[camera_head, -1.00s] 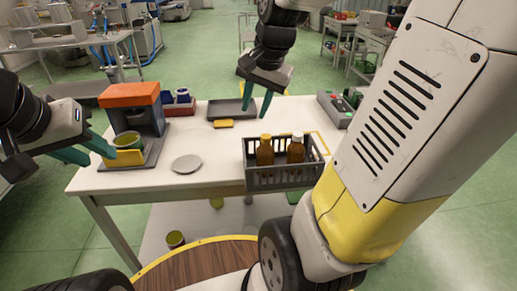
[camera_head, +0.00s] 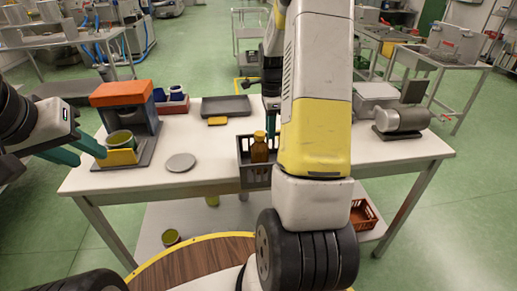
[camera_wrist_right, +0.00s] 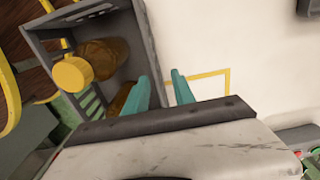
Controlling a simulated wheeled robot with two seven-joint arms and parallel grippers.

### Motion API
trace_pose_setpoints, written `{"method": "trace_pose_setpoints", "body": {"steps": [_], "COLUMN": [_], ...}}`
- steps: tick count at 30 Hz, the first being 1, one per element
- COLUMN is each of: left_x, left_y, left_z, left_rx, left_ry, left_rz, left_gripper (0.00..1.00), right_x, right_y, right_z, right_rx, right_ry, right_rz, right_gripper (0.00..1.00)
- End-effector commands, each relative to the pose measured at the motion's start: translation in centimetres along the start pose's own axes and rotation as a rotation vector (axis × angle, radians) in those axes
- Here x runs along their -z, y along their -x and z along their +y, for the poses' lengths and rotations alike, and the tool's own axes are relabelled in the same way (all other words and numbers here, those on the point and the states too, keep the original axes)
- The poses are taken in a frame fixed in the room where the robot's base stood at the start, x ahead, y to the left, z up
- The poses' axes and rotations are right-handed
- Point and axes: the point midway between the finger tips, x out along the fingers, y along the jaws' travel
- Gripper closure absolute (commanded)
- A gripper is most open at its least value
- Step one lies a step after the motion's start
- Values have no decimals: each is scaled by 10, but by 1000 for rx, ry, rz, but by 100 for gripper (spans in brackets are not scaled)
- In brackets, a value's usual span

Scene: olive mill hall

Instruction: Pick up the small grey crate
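The small grey crate (camera_head: 245,172) sits at the front edge of the white table. It holds two brown bottles; one with a yellow cap (camera_head: 259,148) shows in the head view, while my right arm hides the crate's right part. The crate also shows in the right wrist view (camera_wrist_right: 157,45). My right gripper (camera_wrist_right: 160,74) is open at the crate, with one teal finger on the inner side of its wall and the other outside; contact cannot be told. Its fingers also show partly in the head view (camera_head: 271,104). My left gripper (camera_head: 92,159) is open and empty at the table's left.
An orange-topped machine (camera_head: 122,95) with a green-rimmed cup stands at the left of the table. A grey plate (camera_head: 181,162), a dark tray (camera_head: 226,106) and a yellow block (camera_head: 217,121) lie near. A metal cylinder device (camera_head: 402,119) stands at right.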

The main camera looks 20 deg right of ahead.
Motion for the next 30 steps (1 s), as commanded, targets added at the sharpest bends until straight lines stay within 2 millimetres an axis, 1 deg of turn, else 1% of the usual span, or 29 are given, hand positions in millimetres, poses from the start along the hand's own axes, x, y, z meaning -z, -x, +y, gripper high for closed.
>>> {"method": "trace_pose_setpoints", "body": {"steps": [6, 10, 13, 19, 21, 24, 30], "left_x": [0, 0, 0, 0, 0, 0, 0], "left_y": [0, 0, 0, 0, 0, 0, 0], "left_z": [0, 0, 0, 0, 0, 0, 0], "left_rx": [0, 0, 0, 0, 0, 0, 0], "left_ry": [0, 0, 0, 0, 0, 0, 0], "left_rz": [0, 0, 0, 0, 0, 0, 0], "left_gripper": [64, 64, 64, 64, 64, 64, 64], "right_x": [2, 2, 2, 2, 2, 2, 2], "right_y": [-32, -47, -52, -52, -52, -52, -51], "right_z": [6, 5, 4, 4, 4, 4, 4], "right_rx": [-3, 0, 2, 3, 3, 3, 3], "right_ry": [1, 2, 2, 2, 2, 2, 2], "right_rz": [-2, -1, -1, -1, -1, -1, -1], "right_gripper": [69, 69, 69, 69, 83, 100, 100]}}
